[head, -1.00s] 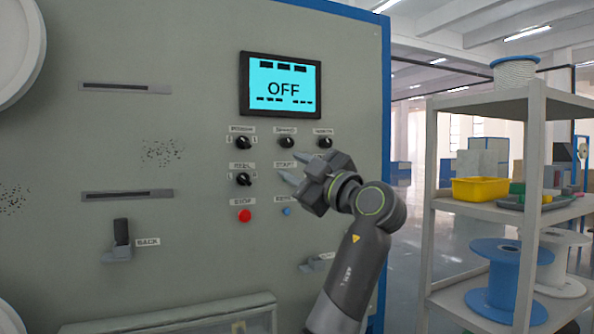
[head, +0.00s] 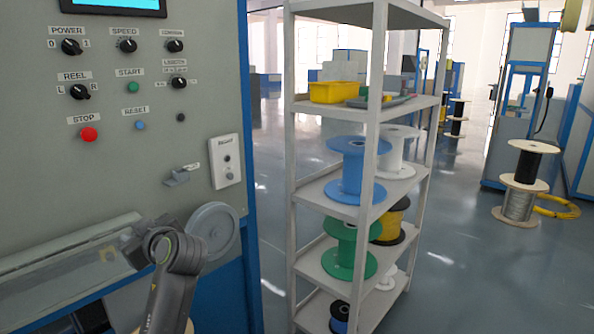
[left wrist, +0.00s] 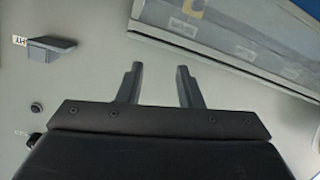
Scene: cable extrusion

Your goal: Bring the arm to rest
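My left arm (head: 172,280) rises from the lower left of the head view, in front of the lower part of the grey control panel (head: 40,165). My left gripper (head: 135,250) is partly hidden by its own wrist there. In the left wrist view its two dark fingers (left wrist: 158,75) stand apart with nothing between them. The panel face and a long window cover (left wrist: 240,50) lie beyond the fingers. My right gripper is in neither view.
A grey round handwheel (head: 213,232) is close to the wrist's right. A small lever (head: 178,177) and a red stop button (head: 89,134) are above. A white shelf (head: 296,150) with several spools stands right of the panel. Open floor (head: 480,280) lies farther right.

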